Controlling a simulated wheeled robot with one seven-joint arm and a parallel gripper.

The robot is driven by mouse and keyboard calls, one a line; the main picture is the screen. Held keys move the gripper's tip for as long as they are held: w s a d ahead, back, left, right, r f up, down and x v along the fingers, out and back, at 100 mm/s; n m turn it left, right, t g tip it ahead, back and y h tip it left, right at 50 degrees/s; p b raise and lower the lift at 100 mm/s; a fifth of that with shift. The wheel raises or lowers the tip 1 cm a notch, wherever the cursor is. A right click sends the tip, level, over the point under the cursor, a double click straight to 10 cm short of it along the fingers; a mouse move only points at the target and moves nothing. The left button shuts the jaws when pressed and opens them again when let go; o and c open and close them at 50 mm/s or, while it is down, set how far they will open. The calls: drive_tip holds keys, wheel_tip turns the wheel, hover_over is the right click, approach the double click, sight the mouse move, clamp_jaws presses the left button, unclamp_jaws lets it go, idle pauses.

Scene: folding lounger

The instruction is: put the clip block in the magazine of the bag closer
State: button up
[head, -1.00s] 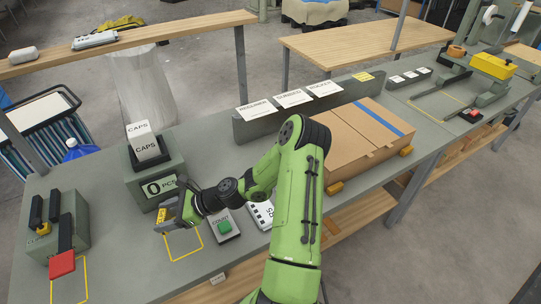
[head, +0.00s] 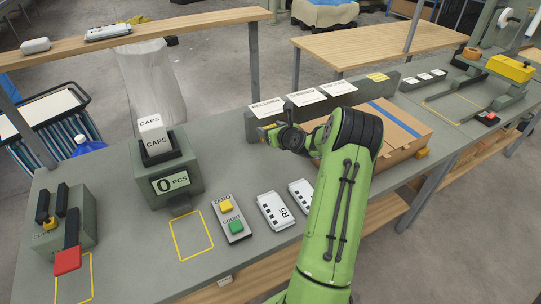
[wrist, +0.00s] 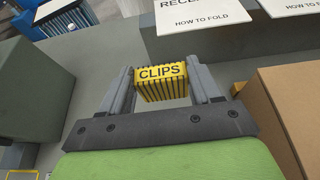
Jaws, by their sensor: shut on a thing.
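The clip block, a yellow block with black stripes marked CLIPS, is between my gripper's fingers in the wrist view (wrist: 161,82). My gripper (wrist: 162,88) is shut on it. In the head view my gripper (head: 264,132) is above the bench, in front of the row of white cards, with only a little yellow showing. No label names the bag closer. A grey machine (head: 75,236) with black posts and a red lever plate (head: 67,261) stands at the far left, and I cannot tell whether it is the closer. No magazine can be made out clearly.
A cardboard box (head: 400,140) is at right. A yellow-topped machine (head: 509,70) stands far right.

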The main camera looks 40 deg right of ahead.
wheel_tip(320, 180, down, 10)
drive_tip(key=shift+r+b, duration=0.1)
drive_tip(key=shift+b, duration=1.15)
drive_tip(key=o, duration=1)
